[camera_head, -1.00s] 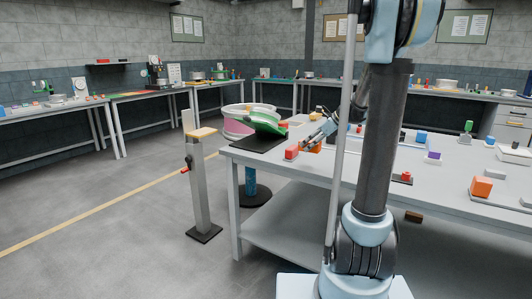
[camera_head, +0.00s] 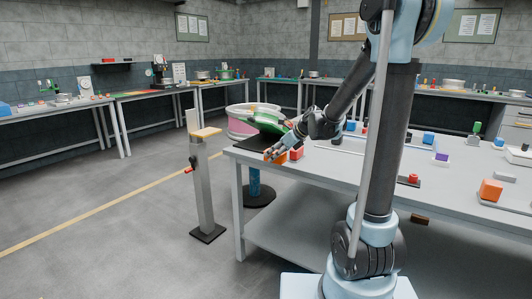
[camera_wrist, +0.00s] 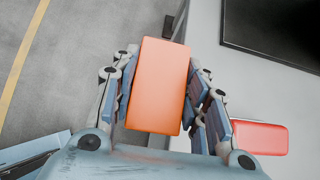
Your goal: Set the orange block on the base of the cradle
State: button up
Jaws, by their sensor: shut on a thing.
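My gripper (camera_head: 275,155) is shut on the orange block (camera_wrist: 159,85). Its fingers lie along both long sides of the block in the wrist view. In the head view the orange block (camera_head: 281,159) shows partly behind the fingers, at the left end of the near table. A post stand with a yellowish ledge (camera_head: 206,132) and an upright pale plate (camera_head: 193,121) stands on the floor left of the table; it looks like the cradle, though I cannot be sure. My gripper is to the right of this stand and apart from it.
A red block (camera_head: 297,154) lies on the table (camera_head: 340,175) beside my gripper. A green piece (camera_head: 268,122) rests by a dark plate (camera_head: 252,141) at the table's left end. A pink and white drum (camera_head: 240,125) stands behind. Open floor lies between stand and table.

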jog(key=w+a, duration=0.1)
jog(key=w, duration=0.3)
jog(key=w+a, duration=0.2)
jog(key=w, duration=0.3)
jog(key=w+a, duration=0.2)
jog(key=w, duration=0.3)
jog(key=shift+w, duration=0.25)
jog(key=w, duration=0.1)
jog(key=w+f, duration=0.1)
jog(key=shift+w+a, duration=0.35)
jog(key=shift+a, duration=0.05)
jog(key=shift+f, duration=0.25)
jog(key=shift+f, duration=0.1)
jog(key=o, duration=1.1)
jog(key=shift+o, duration=0.2)
jog(key=shift+s, duration=0.1)
